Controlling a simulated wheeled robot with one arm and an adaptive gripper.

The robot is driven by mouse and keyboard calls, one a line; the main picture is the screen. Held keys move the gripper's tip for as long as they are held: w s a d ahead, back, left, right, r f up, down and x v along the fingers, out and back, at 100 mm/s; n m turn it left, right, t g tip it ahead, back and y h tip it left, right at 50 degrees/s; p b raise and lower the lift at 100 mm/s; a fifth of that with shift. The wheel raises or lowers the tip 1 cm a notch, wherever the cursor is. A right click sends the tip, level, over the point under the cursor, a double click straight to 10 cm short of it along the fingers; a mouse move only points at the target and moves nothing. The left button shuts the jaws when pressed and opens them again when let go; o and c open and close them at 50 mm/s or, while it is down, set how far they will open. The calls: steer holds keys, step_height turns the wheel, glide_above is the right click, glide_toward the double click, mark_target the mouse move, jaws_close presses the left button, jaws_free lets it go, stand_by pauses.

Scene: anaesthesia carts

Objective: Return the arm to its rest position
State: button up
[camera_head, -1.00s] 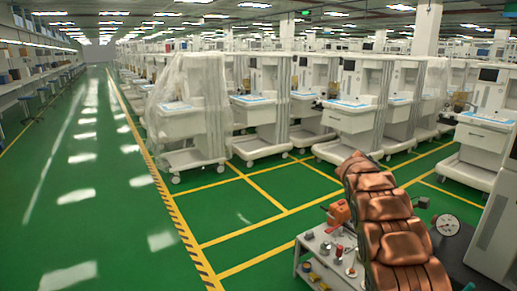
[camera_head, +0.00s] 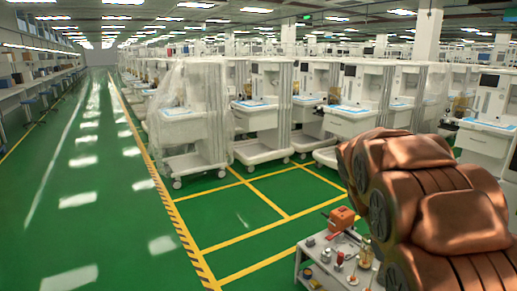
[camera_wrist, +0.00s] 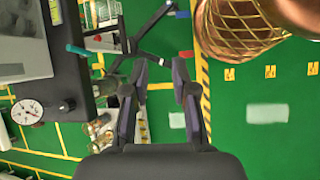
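My arm, with copper-coloured segments, fills the lower right of the head view, bent across the picture. My gripper is outside the head view. In the wrist view my gripper (camera_wrist: 160,72) points away from the camera with its two dark fingers apart. The gap between the fingers shows only green floor and dark bars farther off, so it looks empty. A copper mesh-patterned part at the top right of the wrist view appears to be mine.
A round gauge (camera_wrist: 27,112) lies left in the wrist view. A plastic-wrapped anaesthesia cart (camera_head: 190,125) stands farther back. The green aisle (camera_head: 100,200) is clear.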

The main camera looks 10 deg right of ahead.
steer(key=s+a+f+m+t+y+p, duration=0.1)
steer(key=s+a+y, duration=0.1)
steer(key=s+a, duration=0.7)
steer(key=s+a+f+m+t+y, duration=0.2)
steer(key=s+a, duration=0.7)
steer(key=shift+p, duration=0.4)
steer(key=shift+s+f, duration=0.1)
